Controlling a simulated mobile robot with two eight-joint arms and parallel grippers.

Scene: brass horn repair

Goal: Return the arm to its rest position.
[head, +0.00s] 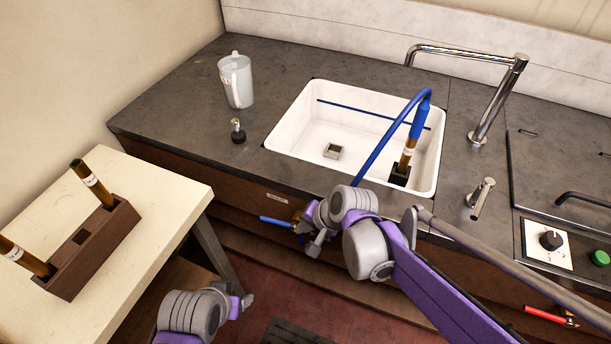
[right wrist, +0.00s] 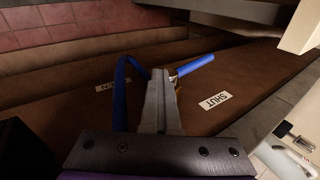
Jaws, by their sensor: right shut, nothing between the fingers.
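My right arm, purple and grey, reaches in from the lower right of the head view. Its gripper (head: 314,244) is in front of the sink cabinet, close to a blue-handled valve (head: 275,221). In the right wrist view my right gripper (right wrist: 160,98) is shut and empty. The blue handle (right wrist: 195,65) shows just beyond its fingertips; I cannot tell whether they touch. My left gripper (head: 243,304) is low at the bottom of the head view, near the floor area; its fingers are too unclear to judge.
A blue hose (head: 378,147) arches into the white sink (head: 285,137), meeting a brass tube in a dark block. A tap (head: 489,105) stands right of the sink. A jug (head: 236,80) stands at left. A rack (head: 98,249) holding brass tubes sits on the pale table (head: 182,199).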

